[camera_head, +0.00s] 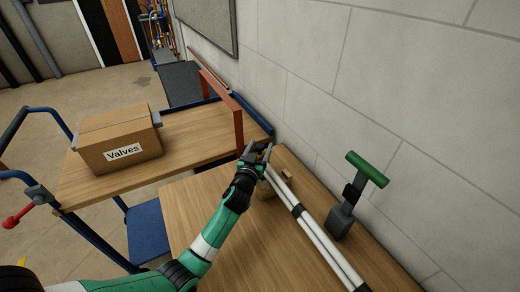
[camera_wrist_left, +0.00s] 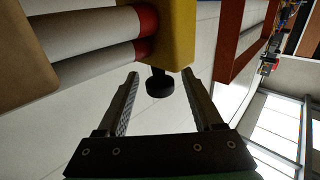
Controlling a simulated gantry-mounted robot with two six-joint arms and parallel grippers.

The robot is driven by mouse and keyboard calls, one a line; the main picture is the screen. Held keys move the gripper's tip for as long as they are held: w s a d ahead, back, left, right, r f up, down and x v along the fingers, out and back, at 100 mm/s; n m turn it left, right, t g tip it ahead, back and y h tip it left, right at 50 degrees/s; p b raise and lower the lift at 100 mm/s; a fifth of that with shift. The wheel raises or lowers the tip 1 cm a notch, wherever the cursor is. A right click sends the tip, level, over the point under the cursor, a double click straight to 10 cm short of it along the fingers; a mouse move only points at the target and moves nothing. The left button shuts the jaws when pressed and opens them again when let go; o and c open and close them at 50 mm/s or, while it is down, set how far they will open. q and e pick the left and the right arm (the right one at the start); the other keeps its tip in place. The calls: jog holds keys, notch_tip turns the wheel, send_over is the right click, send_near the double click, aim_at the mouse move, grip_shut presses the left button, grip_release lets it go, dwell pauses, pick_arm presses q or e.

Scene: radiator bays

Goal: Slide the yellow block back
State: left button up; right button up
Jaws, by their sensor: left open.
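The yellow block (camera_wrist_left: 181,38) shows at the top of the left wrist view, with a short black knob (camera_wrist_left: 160,87) sticking out of it. The red-banded ends of two white pipes (camera_wrist_left: 85,35) meet the block from the left. My left gripper (camera_wrist_left: 162,76) is open, its two fingers on either side of the knob; I cannot tell if they touch it. In the head view the left gripper (camera_head: 257,152) is at the far end of the white pipes (camera_head: 318,237), and I cannot make out the yellow block there. My right gripper is not in view.
The pipes run over a wooden table (camera_head: 215,270), past a wooden support (camera_head: 268,190). A green-handled tool (camera_head: 367,170) stands right of them, near the block wall (camera_head: 400,95). On the left, a blue cart (camera_head: 185,150) carries a cardboard box (camera_head: 115,135) labelled Valves.

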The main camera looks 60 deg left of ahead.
pick_arm(q)
grip_shut()
dwell(0.3)
dwell(1.1)
